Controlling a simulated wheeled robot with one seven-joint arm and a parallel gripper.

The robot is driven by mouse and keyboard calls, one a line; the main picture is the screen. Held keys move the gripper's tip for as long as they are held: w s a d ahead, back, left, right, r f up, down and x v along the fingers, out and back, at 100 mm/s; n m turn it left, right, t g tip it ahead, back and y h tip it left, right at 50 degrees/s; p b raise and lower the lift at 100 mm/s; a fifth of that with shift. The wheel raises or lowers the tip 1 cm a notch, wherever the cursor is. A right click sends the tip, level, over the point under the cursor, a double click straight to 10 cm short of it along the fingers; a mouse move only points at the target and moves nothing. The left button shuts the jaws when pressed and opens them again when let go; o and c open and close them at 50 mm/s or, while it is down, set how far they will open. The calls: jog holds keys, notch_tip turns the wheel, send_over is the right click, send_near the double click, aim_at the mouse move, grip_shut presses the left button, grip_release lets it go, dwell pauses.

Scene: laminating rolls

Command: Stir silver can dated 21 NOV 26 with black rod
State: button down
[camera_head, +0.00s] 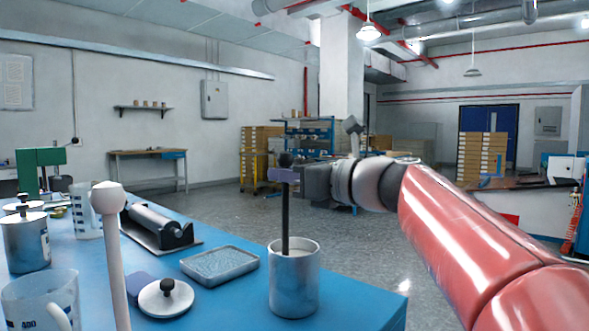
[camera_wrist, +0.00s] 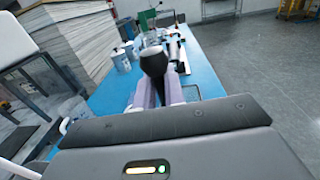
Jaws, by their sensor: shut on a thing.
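An open silver can (camera_head: 294,285) stands upright near the right front of the blue table, pale contents inside. No date is readable on its visible side. A black rod (camera_head: 285,222) with a round knob stands nearly upright, its lower end inside the can and hidden. My gripper (camera_head: 283,174) is shut on the rod just below the knob, above the can. In the wrist view the black knob (camera_wrist: 154,62) shows between the purple fingers. Another silver can (camera_head: 27,246), with a lid on, stands at the left; its date is also unreadable.
A lid with a black knob (camera_head: 166,298) and a shallow metal tray (camera_head: 219,264) lie left of the open can. A roller device (camera_head: 158,228), clear measuring jug (camera_head: 40,305) and white round-topped post (camera_head: 113,255) stand farther left. The table (camera_head: 365,300) is bare right of the can.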

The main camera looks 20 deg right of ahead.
jog(key=shift+d, duration=0.65)
jog(key=shift+r, duration=5.9)
notch_tip(320, 180, up, 4)
jog(key=shift+s, duration=0.1)
